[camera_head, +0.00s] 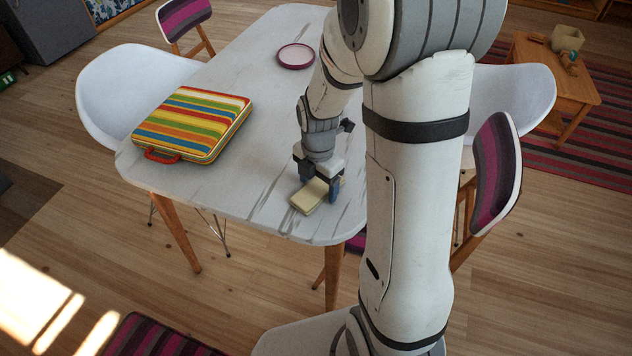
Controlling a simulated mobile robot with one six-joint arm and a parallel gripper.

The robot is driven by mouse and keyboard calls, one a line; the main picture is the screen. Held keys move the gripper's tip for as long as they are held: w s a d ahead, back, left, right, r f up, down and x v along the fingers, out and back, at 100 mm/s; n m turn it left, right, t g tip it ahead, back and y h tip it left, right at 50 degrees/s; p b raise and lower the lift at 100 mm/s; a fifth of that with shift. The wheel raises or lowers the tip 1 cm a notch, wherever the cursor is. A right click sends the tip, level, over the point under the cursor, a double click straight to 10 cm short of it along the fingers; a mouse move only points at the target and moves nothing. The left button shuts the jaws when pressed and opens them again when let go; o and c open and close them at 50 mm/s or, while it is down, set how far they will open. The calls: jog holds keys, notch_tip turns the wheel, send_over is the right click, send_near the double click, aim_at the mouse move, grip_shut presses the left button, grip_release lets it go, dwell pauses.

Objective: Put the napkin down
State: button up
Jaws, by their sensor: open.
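The napkin (309,196) is a small cream folded pad. It appears to lie flat on the white table (240,195), near the table's front edge. My gripper (319,191) is right at the napkin, pointing down, with its dark blue fingers on either side of it. The jaws are open. The back right part of the napkin is partly hidden by the fingers, so I cannot tell whether they touch it.
A striped case (193,122) with a red handle lies on the table's left side. A dark red round dish (296,56) is at the back. Chairs surround the table, including a white one (120,85) at left. The tabletop between case and gripper is clear.

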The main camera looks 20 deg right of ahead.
aim_at(318, 187)
notch_tip(318, 187, up, 11)
jog(key=p, duration=0.1)
jog(key=s+r+m+t, duration=0.1)
jog(key=s+m, duration=0.5)
jog(key=m, duration=0.6)
jog(key=s+r+m+t, duration=0.1)
jog(key=s+r+m, duration=0.3)
jog(key=s+m, duration=0.3)
jog(key=m, duration=0.5)
jog(key=shift+s+a+r, duration=0.15)
jog(key=shift+s+r, duration=0.1)
notch_tip(318, 187, up, 6)
jog(key=p, duration=0.6)
jog(key=shift+s+r+t, duration=0.25)
jog(key=shift+t, duration=0.05)
